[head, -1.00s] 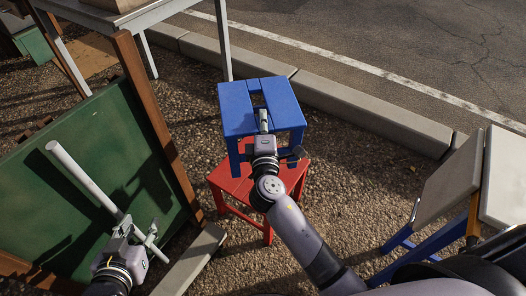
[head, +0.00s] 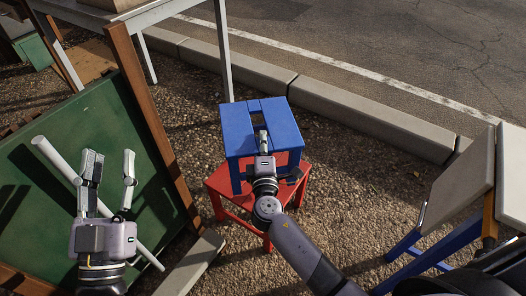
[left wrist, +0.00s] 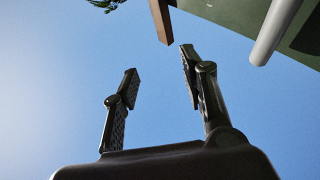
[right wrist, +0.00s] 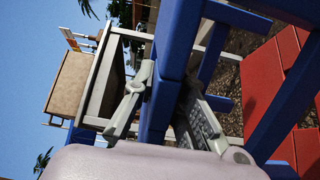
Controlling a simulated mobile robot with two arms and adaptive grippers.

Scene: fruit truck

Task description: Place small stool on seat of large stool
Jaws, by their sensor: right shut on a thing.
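A blue stool (head: 237,137) with a slotted seat is upright over a red stool (head: 228,183) on the gravel. My right gripper (head: 263,142) is shut on a slat of the blue stool's seat. In the right wrist view the blue stool's bars (right wrist: 158,115) are between the fingers, and the red seat (right wrist: 285,80) shows at the right. Whether the blue legs touch the red seat is not clear; the far legs are hidden. My left gripper (head: 110,165) is open and empty at the left; the left wrist view shows its spread fingers (left wrist: 155,80) against sky.
A green board (head: 145,125) with a brown frame leans at the left, with a pale pole (head: 52,153) close to the left gripper. A grey table (head: 185,12) stands behind. Pale-topped, blue-legged furniture (head: 462,175) is at the right. A kerb (head: 345,112) borders the road.

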